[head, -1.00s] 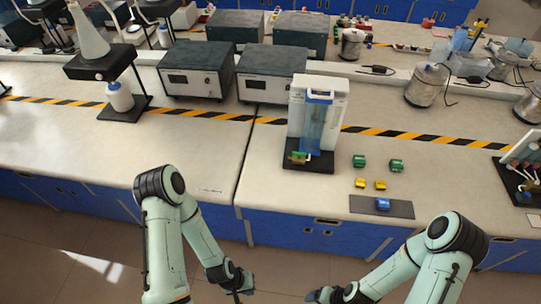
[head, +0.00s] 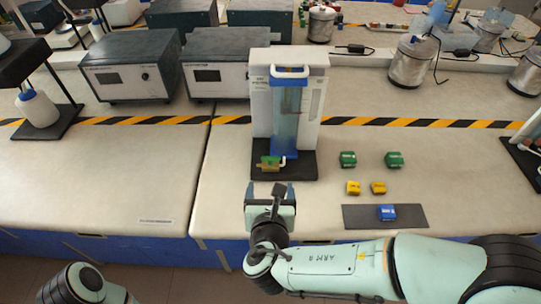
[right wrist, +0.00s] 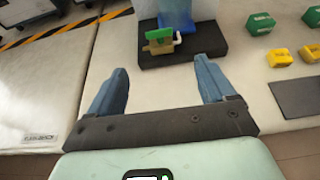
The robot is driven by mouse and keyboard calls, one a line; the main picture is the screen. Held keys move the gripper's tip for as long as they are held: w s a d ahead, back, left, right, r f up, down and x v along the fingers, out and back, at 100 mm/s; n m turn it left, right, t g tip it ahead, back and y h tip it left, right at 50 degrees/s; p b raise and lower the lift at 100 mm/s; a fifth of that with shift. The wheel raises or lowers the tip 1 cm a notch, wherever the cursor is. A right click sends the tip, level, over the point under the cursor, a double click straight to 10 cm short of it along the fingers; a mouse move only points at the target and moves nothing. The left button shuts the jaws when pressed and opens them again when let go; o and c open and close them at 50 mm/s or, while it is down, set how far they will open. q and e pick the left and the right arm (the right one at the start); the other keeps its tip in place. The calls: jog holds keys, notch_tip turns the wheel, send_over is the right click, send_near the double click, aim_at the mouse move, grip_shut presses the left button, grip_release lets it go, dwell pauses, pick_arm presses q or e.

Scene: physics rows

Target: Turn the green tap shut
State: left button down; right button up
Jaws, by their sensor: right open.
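The green tap (head: 269,161) has a green handle on a brass-coloured body, low at the front of a white apparatus with a clear blue column (head: 286,115). In the right wrist view the green tap (right wrist: 158,34) shows ahead of the jaws, near the top middle. My right gripper (head: 270,187) is open and empty, just in front of the apparatus's dark base (head: 302,172), short of the tap. Its two blue-grey fingers stand wide apart in the right wrist view (right wrist: 164,75). My left gripper is not in view; only part of my left arm shows at the lower left.
Green blocks (head: 348,159) and yellow blocks (head: 353,188) lie right of the apparatus. A blue block (head: 387,212) sits on a dark mat (head: 415,217) near the front edge. Grey boxed instruments (head: 132,68) stand behind.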

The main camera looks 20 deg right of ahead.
aim_at(270, 159)
jog(key=x, duration=0.6)
jog(key=b+x, duration=0.1)
jog(key=x, duration=0.6)
jog(key=shift+w+r+b, duration=0.1)
jog(key=shift+r+b, duration=0.15)
jog(key=shift+b, duration=0.05)
jog(key=c, duration=1.1)
